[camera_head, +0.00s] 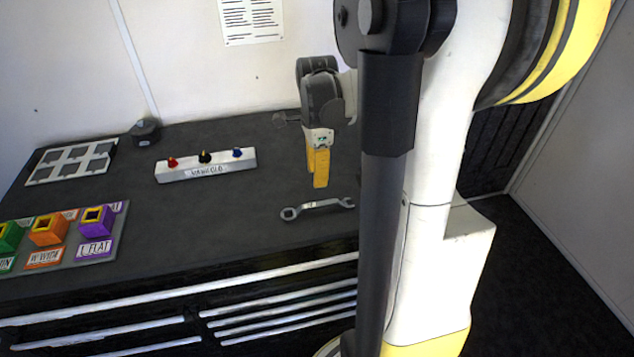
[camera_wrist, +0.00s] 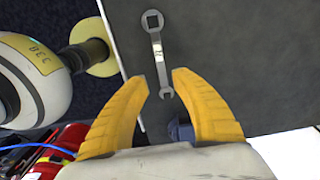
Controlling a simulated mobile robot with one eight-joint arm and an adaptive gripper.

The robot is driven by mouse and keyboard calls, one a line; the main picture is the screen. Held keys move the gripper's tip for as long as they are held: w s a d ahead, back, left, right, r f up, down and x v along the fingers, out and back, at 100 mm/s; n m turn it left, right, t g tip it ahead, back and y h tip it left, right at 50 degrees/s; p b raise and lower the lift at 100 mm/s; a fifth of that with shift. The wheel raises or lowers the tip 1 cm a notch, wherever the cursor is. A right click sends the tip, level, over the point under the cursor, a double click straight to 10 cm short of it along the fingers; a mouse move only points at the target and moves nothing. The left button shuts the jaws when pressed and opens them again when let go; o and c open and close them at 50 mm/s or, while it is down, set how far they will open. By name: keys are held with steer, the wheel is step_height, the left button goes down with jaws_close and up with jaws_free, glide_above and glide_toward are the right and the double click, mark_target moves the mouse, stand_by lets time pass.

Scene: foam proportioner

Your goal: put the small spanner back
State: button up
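A single grey metal spanner (camera_head: 318,207) lies flat on the dark tabletop near its front edge. It has a ring end at left and an open jaw at right in the head view, and a pale label on its shaft. My gripper (camera_head: 317,184) has yellow fingers pointing down, above and behind the spanner in the head view. In the wrist view my gripper (camera_wrist: 160,80) is open and empty, and the spanner (camera_wrist: 157,48) shows beyond the fingertips, its jaw end between them. The fingers appear apart from the spanner.
A white manifold bar (camera_head: 190,172) with red, black and blue knobs stands left of my gripper. Further left are a white tray (camera_head: 45,176) with grey squares and a board (camera_head: 122,228) with coloured, labelled blocks. A dark round object (camera_head: 146,134) sits at the back. Bare tabletop surrounds the spanner.

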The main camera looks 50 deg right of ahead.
steer(key=s+a+r+n+t, duration=0.1)
steer(key=a+r+n+t, duration=0.1)
steer(key=a+n, duration=0.6)
steer(key=s+a+r+n+t, duration=0.2)
steer(key=a+r+n, duration=0.1)
steer(key=a+n, duration=0.5)
steer(key=s+a+r+n+t, duration=0.2)
steer(key=a+n+t, duration=0.1)
steer(key=a+n, duration=0.5)
steer(key=shift+s+a+r, duration=0.25)
steer(key=shift+a+r, duration=0.1)
steer(key=shift+a, duration=0.4)
step_height(320, 180, down, 3)
steer(key=b, duration=0.3)
steer(key=shift+f, duration=0.15)
